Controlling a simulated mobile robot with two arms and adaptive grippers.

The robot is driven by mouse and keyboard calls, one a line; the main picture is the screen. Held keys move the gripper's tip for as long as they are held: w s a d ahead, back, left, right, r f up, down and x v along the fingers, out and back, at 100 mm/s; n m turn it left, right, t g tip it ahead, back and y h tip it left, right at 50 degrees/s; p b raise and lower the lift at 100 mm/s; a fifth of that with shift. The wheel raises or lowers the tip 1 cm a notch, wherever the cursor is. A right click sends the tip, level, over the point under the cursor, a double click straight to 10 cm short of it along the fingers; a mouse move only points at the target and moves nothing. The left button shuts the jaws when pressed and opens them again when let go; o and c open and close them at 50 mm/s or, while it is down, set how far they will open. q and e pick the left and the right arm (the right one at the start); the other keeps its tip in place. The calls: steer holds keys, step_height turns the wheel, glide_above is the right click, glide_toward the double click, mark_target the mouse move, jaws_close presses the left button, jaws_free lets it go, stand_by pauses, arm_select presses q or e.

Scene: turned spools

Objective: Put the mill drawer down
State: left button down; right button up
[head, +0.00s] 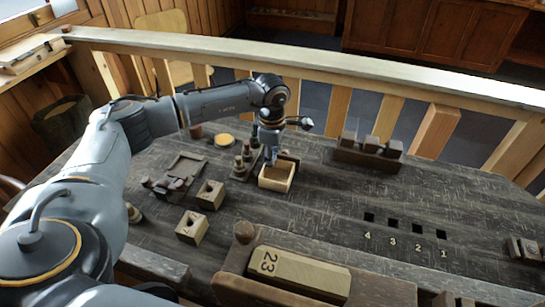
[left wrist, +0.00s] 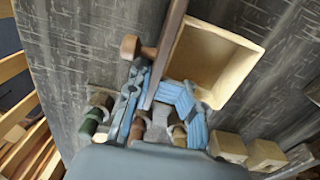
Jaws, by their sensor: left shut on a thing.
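The mill drawer (head: 275,183) is a small open-topped box of pale wood with a dark front board, near the middle of the dark bench in the head view. It is empty inside in the left wrist view (left wrist: 212,60), where a round brown knob shows on its dark front. My left gripper (head: 271,157) is shut on the drawer's front board, with one blue finger (left wrist: 157,84) on each side of it. I cannot tell whether the drawer's underside touches the bench. My right gripper is not in view.
A stand with dark turned pieces (head: 243,165) is close left of the drawer. Two holed wooden blocks (head: 210,194) stand at front left. A rack of blocks (head: 367,155) stands at back right. A pale block marked 23 (head: 300,274) lies in front.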

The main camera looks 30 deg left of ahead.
arm_select(q)
steer(key=shift+f, duration=0.1)
steer(key=c, duration=1)
jaws_free()
